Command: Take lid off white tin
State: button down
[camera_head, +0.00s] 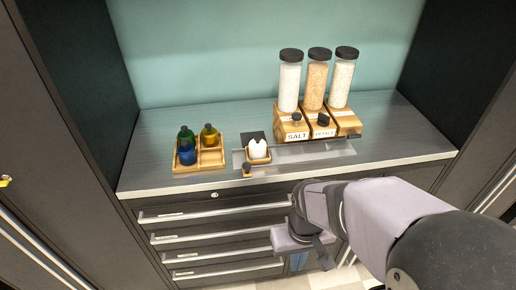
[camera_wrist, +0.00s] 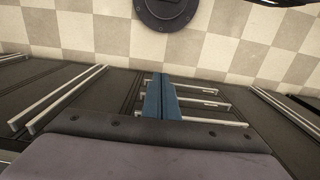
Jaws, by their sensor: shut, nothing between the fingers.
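No tin with a clear lid can be made out. A small white object (camera_head: 258,149), possibly two pieces, sits in a small wooden holder (camera_head: 259,160) near the counter's front edge; it is too small to tell whether it is the tin. A dark square piece (camera_head: 255,137) is just behind it. My gripper (camera_head: 299,262) hangs below the counter top, in front of the drawers, apart from everything on the counter. Its blue fingers (camera_wrist: 162,90) are together and empty in the wrist view, pointing toward the floor.
A wooden tray (camera_head: 211,160) with blue-green and yellow bottles stands at left. Three tall black-capped jars (camera_head: 315,83) stand on wooden bases at the back right. A clear shallow tray (camera_head: 305,152) lies before them. Drawer handles (camera_head: 213,216) protrude below the counter.

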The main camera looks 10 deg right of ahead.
jog(key=c, duration=1)
grip_release()
notch_tip(320, 180, up, 16)
jog(key=m+t+p, duration=0.2)
jog(key=t+p, duration=0.1)
jog(key=p, duration=0.3)
send_over(258, 138)
jog(key=s, duration=0.2)
jog(key=shift+w+h, duration=0.15)
jog(key=shift+h, duration=0.15)
jog(key=shift+p+x, duration=1.7)
jog(key=shift+x, duration=1.85)
